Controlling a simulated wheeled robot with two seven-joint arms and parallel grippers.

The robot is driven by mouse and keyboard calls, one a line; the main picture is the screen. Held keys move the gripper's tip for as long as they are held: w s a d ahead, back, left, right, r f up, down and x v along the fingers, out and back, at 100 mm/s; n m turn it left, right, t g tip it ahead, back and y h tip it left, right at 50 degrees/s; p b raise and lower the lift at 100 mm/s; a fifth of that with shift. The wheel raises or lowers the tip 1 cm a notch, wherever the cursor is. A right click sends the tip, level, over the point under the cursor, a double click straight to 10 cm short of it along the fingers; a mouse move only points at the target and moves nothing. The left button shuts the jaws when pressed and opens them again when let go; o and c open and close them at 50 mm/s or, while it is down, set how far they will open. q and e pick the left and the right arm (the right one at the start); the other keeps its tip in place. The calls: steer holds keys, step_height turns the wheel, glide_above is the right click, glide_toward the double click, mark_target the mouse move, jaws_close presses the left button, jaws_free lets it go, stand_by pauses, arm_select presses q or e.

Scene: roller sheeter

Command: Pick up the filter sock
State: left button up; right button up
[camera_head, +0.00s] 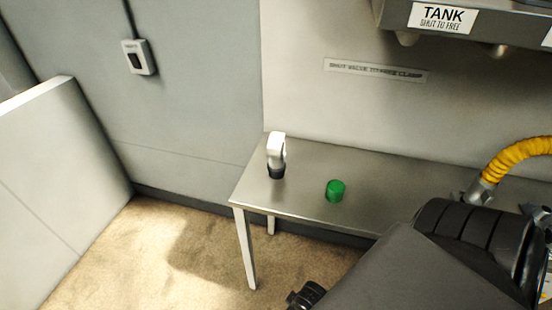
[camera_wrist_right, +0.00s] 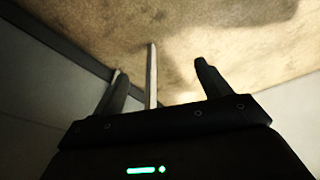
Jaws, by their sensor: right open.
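A small green cylinder (camera_head: 336,190) stands on the metal table (camera_head: 300,195). To its left, near the table's left end, is a white piece (camera_head: 276,146) on a dark base (camera_head: 276,171). I cannot tell for sure which of these, if either, is the filter sock. My right gripper (camera_wrist_right: 160,70) shows in the right wrist view with its two dark fingers apart and nothing held between them. It points towards the carpet, and neither table object shows in that view. My left gripper is not in view.
A pale table leg (camera_wrist_right: 152,78) shows beyond my right fingers. A yellow ribbed hose (camera_head: 516,155) comes in at the right over the table. A metal tank (camera_head: 480,20) hangs above. My dark arm covers the lower right. Carpet (camera_head: 160,260) at the left is clear.

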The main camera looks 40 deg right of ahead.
steer(key=w+a+r+n+t, duration=0.1)
steer(key=w+r, duration=0.1)
steer(key=r, duration=0.6)
steer(key=w+a+r+n+t, duration=0.1)
steer(key=w+r, duration=0.2)
steer(key=r, duration=0.6)
steer(key=w+a+r+n+t+y, duration=0.5)
steer(key=w+a+r+n+y, duration=0.1)
steer(key=w+a+r+n, duration=0.9)
step_height(320, 180, up, 11)
steer(key=n+g+h, duration=0.6)
steer(key=n+h, duration=0.2)
steer(key=n, duration=0.6)
glide_above(277, 142)
steer(key=s+a, duration=0.1)
steer(key=s, duration=0.2)
steer(key=shift+w+b+x, duration=0.2)
steer(key=shift+b+x, duration=0.45)
steer(key=shift+x, duration=2.1)
steer(key=p+x, duration=0.1)
steer(key=x, duration=0.3)
steer(key=shift+w+f, duration=0.15)
steer(key=shift+f, duration=0.3)
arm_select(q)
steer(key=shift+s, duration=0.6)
